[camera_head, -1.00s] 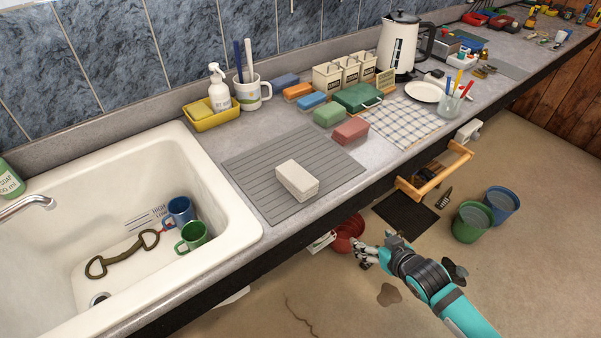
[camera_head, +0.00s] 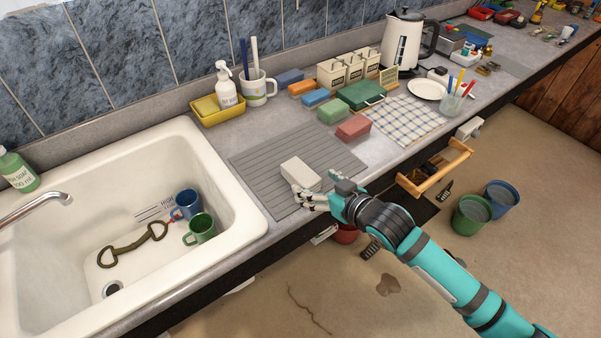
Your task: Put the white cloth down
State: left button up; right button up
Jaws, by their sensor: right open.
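The white cloth (camera_head: 300,173) is a folded block lying on the grey ribbed mat (camera_head: 262,178) on the counter, just right of the sink. My right gripper (camera_head: 316,193) is open at the cloth's near right side, with its fingers close to the cloth's edge. I cannot tell whether the fingers touch it. My left gripper is not in view.
The white sink (camera_head: 228,180) holds a blue mug (camera_head: 186,204), a green mug (camera_head: 200,228) and a metal bit. Red (camera_head: 353,129) and green (camera_head: 333,111) blocks lie behind the mat. An open drawer (camera_head: 436,170) juts out below the counter. The mat's left part is clear.

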aim_at(302, 173)
jog(key=shift+w+a+f, duration=0.25)
jog(key=shift+w+a, duration=0.15)
jog(key=shift+w, duration=0.15)
jog(key=shift+w+a, duration=0.15)
jog(key=shift+w, duration=0.1)
jog(key=p+x, duration=0.1)
jog(key=x, duration=0.1)
jog(key=p+x, duration=0.1)
jog(key=x, duration=0.1)
jog(key=shift+w+r, duration=0.2)
jog(key=shift+w+a+f, duration=0.15)
jog(key=shift+w, duration=0.05)
jog(key=c, duration=1.4)
jog(key=shift+o, duration=0.2)
